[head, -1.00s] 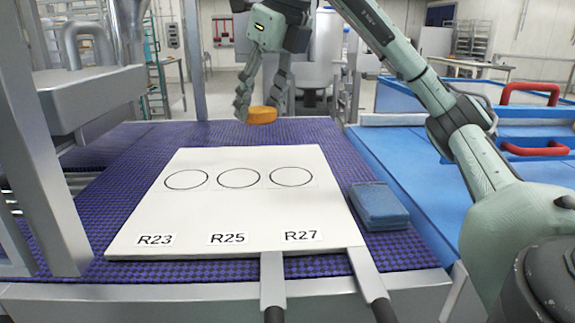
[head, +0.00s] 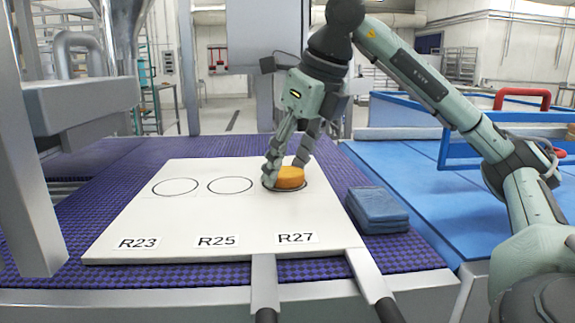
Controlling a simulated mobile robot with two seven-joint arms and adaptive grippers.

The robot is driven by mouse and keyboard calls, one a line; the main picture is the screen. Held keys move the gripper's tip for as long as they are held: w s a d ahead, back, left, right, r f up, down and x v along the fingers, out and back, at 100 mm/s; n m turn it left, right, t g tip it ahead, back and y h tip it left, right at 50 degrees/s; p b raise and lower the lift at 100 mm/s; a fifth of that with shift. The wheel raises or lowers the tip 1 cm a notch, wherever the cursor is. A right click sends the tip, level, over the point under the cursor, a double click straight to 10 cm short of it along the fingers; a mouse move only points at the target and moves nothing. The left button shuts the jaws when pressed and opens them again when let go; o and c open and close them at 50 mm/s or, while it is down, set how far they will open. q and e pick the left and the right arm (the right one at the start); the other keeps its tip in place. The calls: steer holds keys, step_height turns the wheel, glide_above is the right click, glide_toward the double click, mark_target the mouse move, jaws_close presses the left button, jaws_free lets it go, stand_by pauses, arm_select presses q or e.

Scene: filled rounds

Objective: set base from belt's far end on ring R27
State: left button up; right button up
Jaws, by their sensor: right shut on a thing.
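The base, a round orange-brown disc (head: 290,177), is between the fingers of my right gripper (head: 287,172). The gripper is shut on it from above. The disc is at ring R27 (head: 267,187), the rightmost circle on the white board (head: 200,215); I cannot tell whether it touches the board. It hides most of that ring. Rings R25 (head: 230,193) and R23 (head: 175,195) are empty. The labels R23, R25 and R27 (head: 297,238) lie along the board's near side. My left gripper is not in view.
The board lies on a purple belt (head: 110,180). A folded blue cloth stack (head: 377,209) lies right of the board. Two handles (head: 264,285) stick out at its near edge. A metal frame stands at left; a blue surface with red handles (head: 522,97) is at right.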

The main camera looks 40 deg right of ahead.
mark_target(299, 176)
steer(key=shift+f, duration=0.1)
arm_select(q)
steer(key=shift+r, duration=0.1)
arm_select(e)
steer(key=o, duration=0.8)
steer(key=shift+r, duration=0.25)
steer(key=p+v, duration=0.2)
steer(key=v, duration=0.4)
steer(key=shift+r+p, duration=0.4)
steer(key=shift+r, duration=0.05)
arm_select(q)
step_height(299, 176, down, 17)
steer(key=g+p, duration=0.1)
steer(key=p, duration=0.3)
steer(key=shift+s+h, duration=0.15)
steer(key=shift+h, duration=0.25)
arm_select(e)
steer(key=shift+v, duration=2.45)
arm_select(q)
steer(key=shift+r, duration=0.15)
arm_select(e)
steer(key=shift+s, duration=0.15)
